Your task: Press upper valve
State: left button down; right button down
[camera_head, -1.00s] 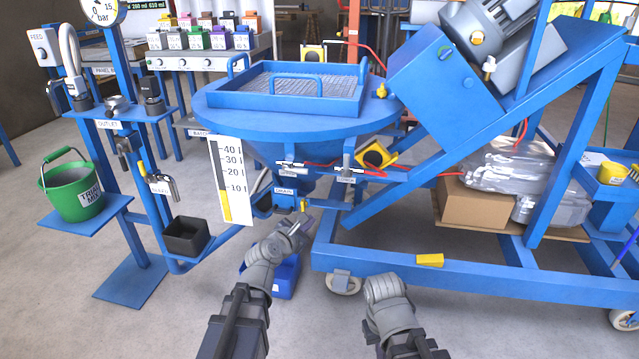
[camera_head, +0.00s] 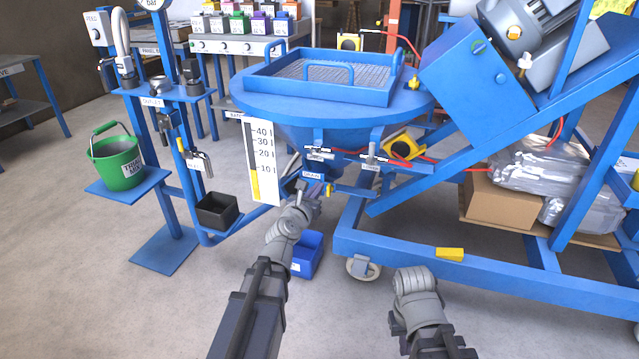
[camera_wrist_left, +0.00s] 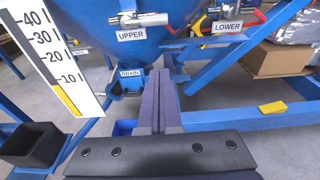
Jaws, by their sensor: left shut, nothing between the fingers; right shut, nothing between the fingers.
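The upper valve (camera_wrist_left: 143,19) has a metal lever above a label reading UPPER, on the blue hopper in the left wrist view. It also shows under the hopper in the head view (camera_head: 319,154). The lower valve (camera_wrist_left: 228,25) has a red handle, to its right. My left gripper (camera_wrist_left: 160,75) is shut and empty, pointing up toward the hopper. In the wrist view its tips are below the UPPER label and right of the DRAIN label (camera_wrist_left: 130,73); I see no contact. In the head view my right arm shows at lower right, but its fingers are hidden.
The white level scale (camera_head: 262,160) hangs left of the valves. A black bin (camera_head: 217,211) and a green bucket (camera_head: 117,162) stand further left. A blue frame beam (camera_head: 480,262) runs right of my left gripper. A blue container (camera_head: 306,255) is on the floor below.

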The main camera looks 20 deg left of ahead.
aim_at(324, 156)
pick_arm(q)
jog(key=w+f+b, duration=0.1)
jog(key=w, duration=0.8)
jog(key=r+p, duration=0.3)
jog(key=shift+s+d+r+p, duration=0.15)
jog(key=shift+s+r+p, duration=0.2)
jog(key=shift+p, duration=0.05)
